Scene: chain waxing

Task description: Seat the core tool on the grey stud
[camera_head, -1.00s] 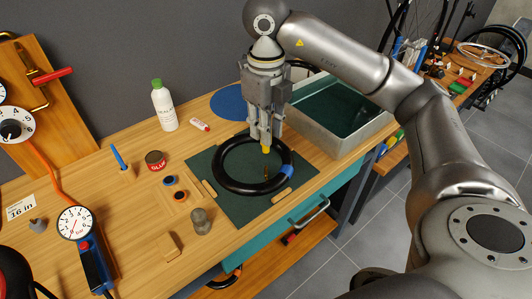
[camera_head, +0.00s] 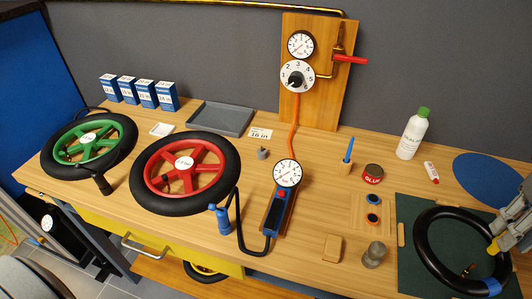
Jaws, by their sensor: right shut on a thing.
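My right gripper (camera_head: 505,232) shows at the right edge of the head view, cut off by the frame. It is shut on a small yellow piece (camera_head: 493,246), probably the core tool, which points down over the black inner tube (camera_head: 425,244). A brass valve (camera_head: 467,270) stands inside the tube's ring, below and left of the yellow piece. A small grey piece with an upright peg (camera_head: 262,153), probably the grey stud, sits on the bench left of the gauge, far from the gripper. My left gripper is not in view.
A green wheel (camera_head: 88,141) and a red wheel (camera_head: 184,166) lie at the left. A gauge pump (camera_head: 278,210) with its hose, a blue-handled tool (camera_head: 348,150), a glue tin (camera_head: 373,173) and a white bottle (camera_head: 412,135) stand between stud and gripper. A grey tray (camera_head: 220,119) is behind.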

